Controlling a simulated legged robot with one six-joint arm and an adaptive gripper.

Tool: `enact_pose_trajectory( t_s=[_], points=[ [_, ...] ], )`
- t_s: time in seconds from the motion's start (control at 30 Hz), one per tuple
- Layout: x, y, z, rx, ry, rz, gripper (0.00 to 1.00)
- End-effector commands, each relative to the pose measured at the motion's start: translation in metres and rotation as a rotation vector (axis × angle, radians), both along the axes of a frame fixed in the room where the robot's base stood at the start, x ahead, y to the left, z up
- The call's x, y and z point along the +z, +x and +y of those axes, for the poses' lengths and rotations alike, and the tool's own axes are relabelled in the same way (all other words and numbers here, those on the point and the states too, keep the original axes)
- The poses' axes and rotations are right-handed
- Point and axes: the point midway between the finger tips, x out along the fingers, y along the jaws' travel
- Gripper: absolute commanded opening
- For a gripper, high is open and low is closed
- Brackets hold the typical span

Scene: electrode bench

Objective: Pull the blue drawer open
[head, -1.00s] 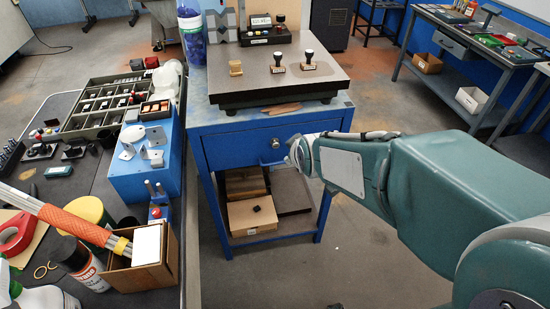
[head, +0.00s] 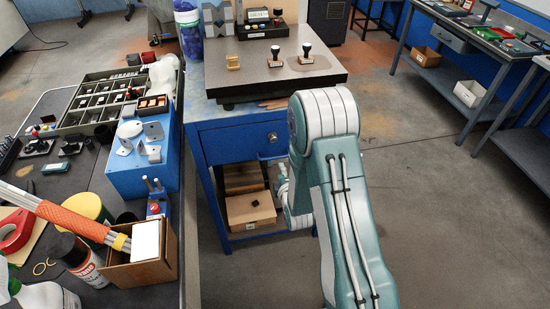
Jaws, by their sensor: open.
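The blue drawer (head: 235,146) is in the bench under the dark plate. Its front looks flush with the frame, so it appears closed. A round lock (head: 272,136) is on its face, and part of the blue handle (head: 268,157) shows below the lock. My arm covers the right part of the drawer front. My gripper (head: 282,178) is small and partly hidden beside my arm, just below and to the right of the visible handle. Its jaws are open. I cannot tell whether it touches the handle.
The dark plate (head: 235,90) on the bench bears stamps. A cardboard box (head: 250,210) sits on the shelf below the drawer. A crowded side table stands on the left, with a blue box (head: 140,170) near the bench. The floor (head: 430,220) to the right is clear.

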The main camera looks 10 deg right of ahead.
Motion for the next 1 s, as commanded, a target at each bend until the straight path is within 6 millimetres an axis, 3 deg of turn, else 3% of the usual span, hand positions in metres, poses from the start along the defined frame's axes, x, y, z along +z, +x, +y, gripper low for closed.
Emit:
enact_pose_trajectory(
  t_s=[0.07,0.27,0.7,1.0],
  points=[
    [-0.010,-0.003,0.000,0.008,-0.033,-0.017,0.50],
    [-0.014,0.004,0.000,0.013,-0.055,-0.036,0.50],
    [-0.029,0.077,0.000,0.012,-0.052,-0.036,0.50],
    [-0.035,0.101,0.000,0.012,-0.052,-0.034,0.50]
  ],
)
